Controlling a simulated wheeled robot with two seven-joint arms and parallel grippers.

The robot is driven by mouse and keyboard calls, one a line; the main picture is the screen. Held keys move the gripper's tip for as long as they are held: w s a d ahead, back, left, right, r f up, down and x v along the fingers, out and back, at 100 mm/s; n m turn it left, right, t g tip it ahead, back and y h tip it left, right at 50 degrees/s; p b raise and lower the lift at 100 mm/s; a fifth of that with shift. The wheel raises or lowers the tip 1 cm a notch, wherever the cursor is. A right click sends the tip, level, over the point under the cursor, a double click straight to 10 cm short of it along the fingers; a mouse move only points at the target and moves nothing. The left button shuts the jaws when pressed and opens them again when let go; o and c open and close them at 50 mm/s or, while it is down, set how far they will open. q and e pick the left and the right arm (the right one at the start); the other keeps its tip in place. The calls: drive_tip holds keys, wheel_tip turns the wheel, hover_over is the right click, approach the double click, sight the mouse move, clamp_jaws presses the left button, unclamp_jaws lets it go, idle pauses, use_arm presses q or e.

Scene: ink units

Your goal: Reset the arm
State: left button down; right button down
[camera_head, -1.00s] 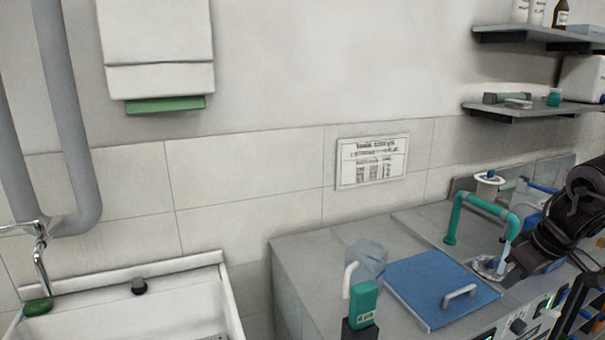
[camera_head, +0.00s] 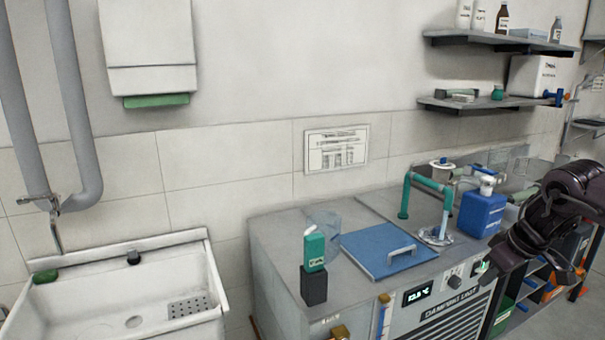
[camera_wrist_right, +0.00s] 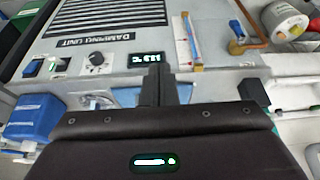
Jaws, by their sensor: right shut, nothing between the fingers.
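My right arm (camera_head: 565,205) comes in from the right edge of the head view, dark and bent. Its gripper hangs in front of the right end of the damping unit (camera_head: 440,315), apart from the counter top. In the right wrist view the fingers of my right gripper (camera_wrist_right: 165,84) are together with nothing between them, and the damping unit's front panel (camera_wrist_right: 75,45) lies beyond them. My left gripper is not in view.
On the unit stand a blue lid (camera_head: 385,247), a green bottle (camera_head: 314,250) on a black block, a teal pipe (camera_head: 428,183) and a blue container (camera_head: 482,214). A white sink (camera_head: 100,290) is at left. Shelves (camera_head: 480,104) hang at upper right.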

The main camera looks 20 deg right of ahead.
drive_tip(key=w+a+f+n+t+y, duration=0.1)
drive_tip(key=w+f, duration=0.3)
drive_tip(key=f, duration=0.7)
drive_tip(key=w+a+f+n+t+y, duration=0.15)
drive_tip(key=w+f, duration=0.25)
drive_tip(key=f, duration=0.6)
drive_tip(key=s+a+f+m+h, duration=0.1)
drive_tip(key=s+a+f, duration=0.1)
drive_tip(key=f, duration=0.7)
drive_tip(key=s+a+f, duration=0.2)
drive_tip(key=s+f, duration=0.1)
drive_tip(key=f, duration=0.6)
drive_tip(key=s+a+f+g+h+p, duration=0.1)
drive_tip(key=s+a+f+g, duration=0.1)
drive_tip(key=s+a+f, duration=0.85)
drive_tip(key=s+a+f+g+h, duration=0.1)
drive_tip(key=s+a+f+g, duration=0.1)
drive_tip(key=s+a+f, duration=0.8)
drive_tip(key=s+a+f+g, duration=0.1)
drive_tip(key=s+a+f, duration=0.2)
drive_tip(key=s, duration=0.4)
drive_tip(key=s+a+f+g, duration=0.1)
drive_tip(key=s+a+f, duration=0.2)
drive_tip(key=s, duration=0.5)
drive_tip(key=shift+s+a+f, duration=0.25)
drive_tip(key=shift+s+f, duration=0.05)
drive_tip(key=shift+f, duration=0.25)
